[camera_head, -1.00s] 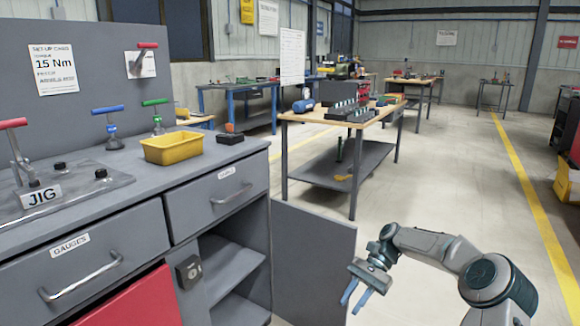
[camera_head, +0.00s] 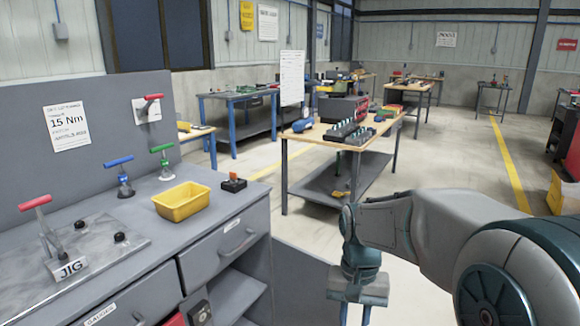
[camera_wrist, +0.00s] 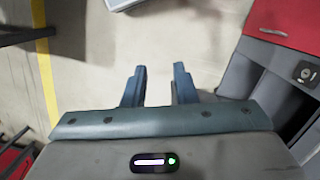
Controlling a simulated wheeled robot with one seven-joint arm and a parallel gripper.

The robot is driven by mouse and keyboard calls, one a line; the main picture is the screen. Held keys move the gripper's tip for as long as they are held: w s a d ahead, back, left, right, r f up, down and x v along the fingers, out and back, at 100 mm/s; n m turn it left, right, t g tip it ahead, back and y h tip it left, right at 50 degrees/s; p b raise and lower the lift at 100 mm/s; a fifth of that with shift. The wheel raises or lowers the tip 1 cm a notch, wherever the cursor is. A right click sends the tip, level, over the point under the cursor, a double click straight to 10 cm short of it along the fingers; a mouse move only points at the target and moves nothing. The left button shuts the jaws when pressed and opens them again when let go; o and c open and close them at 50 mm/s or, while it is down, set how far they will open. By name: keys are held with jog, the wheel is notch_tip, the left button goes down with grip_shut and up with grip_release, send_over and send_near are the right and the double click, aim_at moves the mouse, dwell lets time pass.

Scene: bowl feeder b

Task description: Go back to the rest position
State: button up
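My gripper (camera_head: 352,312) hangs pointing down at the lower right in the head view, in front of the grey workbench's open cabinet door. Its fingertips are cut off by the bottom edge there. In the wrist view my gripper (camera_wrist: 158,85) shows two blue-grey fingers set apart, with only bare floor between them. It is open and holds nothing. It touches nothing that I can see.
The grey workbench (camera_head: 150,225) at left carries a yellow bin (camera_head: 182,202), a jig (camera_head: 72,268) and T-handled tools. A wooden-topped table (camera_head: 310,135) stands beyond my arm. The wrist view shows a red panel (camera_wrist: 285,22) at right and clear floor (camera_wrist: 175,45).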

jog(key=s+d+r+n+t+p, duration=0.2)
jog(key=s+r+t+p, duration=0.2)
jog(key=s+r+p, duration=0.5)
notch_tip(320, 180, up, 3)
jog(key=shift+s+d+r+n, duration=0.1)
jog(key=shift+s+d+n, duration=0.15)
jog(key=shift+s, duration=0.7)
